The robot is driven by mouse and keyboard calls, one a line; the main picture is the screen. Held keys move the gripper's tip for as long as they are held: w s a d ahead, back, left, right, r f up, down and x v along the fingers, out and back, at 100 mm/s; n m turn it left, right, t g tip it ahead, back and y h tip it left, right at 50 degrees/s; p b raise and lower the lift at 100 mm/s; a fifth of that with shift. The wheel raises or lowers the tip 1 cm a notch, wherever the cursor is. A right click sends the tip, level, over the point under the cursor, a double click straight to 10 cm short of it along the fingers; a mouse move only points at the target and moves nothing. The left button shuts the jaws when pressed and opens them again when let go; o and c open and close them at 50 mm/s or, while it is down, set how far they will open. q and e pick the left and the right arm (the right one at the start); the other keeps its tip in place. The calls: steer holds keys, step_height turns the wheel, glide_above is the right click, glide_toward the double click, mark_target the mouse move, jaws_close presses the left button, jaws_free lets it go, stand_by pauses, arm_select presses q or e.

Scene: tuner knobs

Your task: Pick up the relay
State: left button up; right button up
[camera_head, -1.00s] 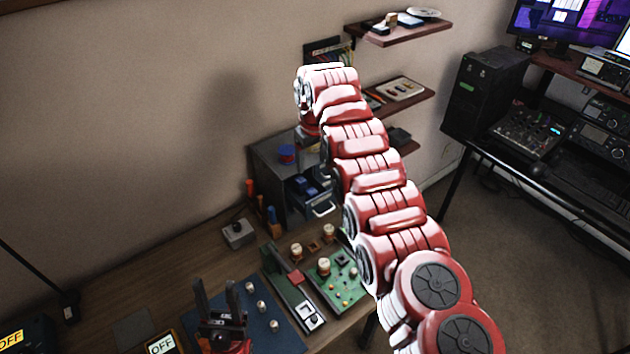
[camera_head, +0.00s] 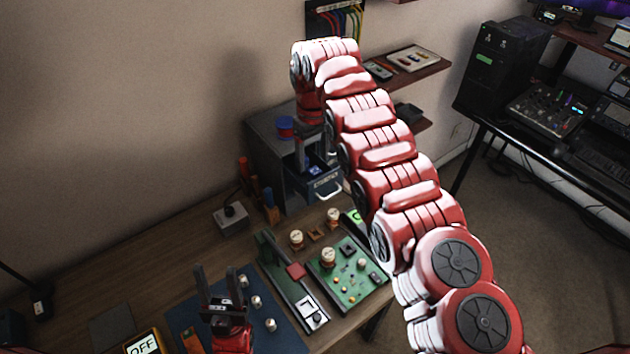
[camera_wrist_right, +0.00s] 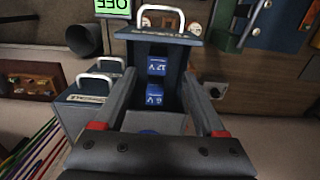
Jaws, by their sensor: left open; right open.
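Two blue relays lie in a pulled-out grey drawer (camera_wrist_right: 177,41) in the right wrist view. One relay (camera_wrist_right: 157,66) is marked "12 V", and the nearer relay (camera_wrist_right: 154,95) is marked "6 V". My right gripper (camera_wrist_right: 160,78) is open, its fingers on either side of the relays in that view, touching neither that I can see. In the head view my right gripper (camera_head: 314,152) points down at the drawer (camera_head: 326,188) of the grey cabinet (camera_head: 264,150), and the relays are mostly hidden. My left gripper (camera_head: 217,272) is open and empty over the blue mat (camera_head: 290,335).
A green circuit board (camera_head: 350,290) and a longer module (camera_head: 290,285) lie before the cabinet. Small knobs (camera_head: 257,302) stand on the mat. A grey box (camera_head: 231,219) and upright tool handles (camera_head: 269,206) stand left of the cabinet. Shelves (camera_head: 425,70) hang behind my right arm.

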mark_target(315, 170)
steer(key=shift+s+d+f, duration=0.1)
steer(key=shift+s, duration=0.1)
steer(key=shift+w+f+p, duration=0.3)
steer(key=shift+f+p, duration=0.25)
steer(key=shift+f, duration=0.15)
step_height(315, 170, down, 3)
steer(key=shift+s+d+f+p, duration=0.1)
steer(key=shift+d+f+p, duration=0.1)
steer(key=shift+p, duration=0.95)
steer(key=shift+f, duration=0.3)
steer(key=shift+a+f, duration=0.1)
jaws_close()
